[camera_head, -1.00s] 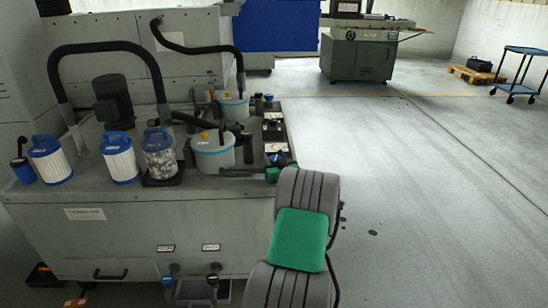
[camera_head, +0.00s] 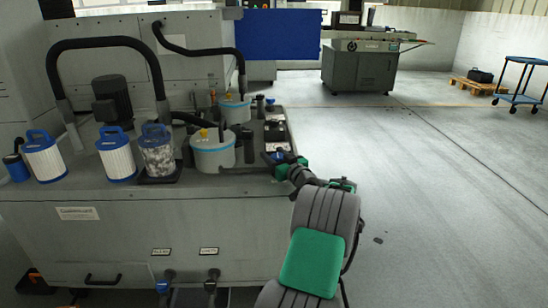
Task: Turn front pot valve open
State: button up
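The front pot (camera_head: 212,154) is a grey can with a light-blue rim on the right part of the tank top. A dark pipe runs from its base to the tank's right edge. A small blue piece (camera_head: 277,156) at that edge, by a white label, may be the front pot valve's handle; its position is too small to read. My gripper (camera_head: 272,161) reaches in from the right, right beside this blue piece. Its fingers are tiny and dark against the dark fittings, so I cannot tell whether they touch it or how far apart they are.
The rear pot (camera_head: 234,109) stands behind with similar dark fittings. Several blue-handled filter cartridges, including a white one (camera_head: 117,160), stand left of the front pot. Lower pipe fittings (camera_head: 211,284) stick out at the tank front. The floor (camera_head: 440,190) to the right is open.

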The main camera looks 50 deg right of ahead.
jog(key=o, duration=0.4)
jog(key=p+v, duration=0.1)
jog(key=v, duration=0.7)
jog(key=shift+p, duration=0.3)
jog(key=shift+w, duration=0.1)
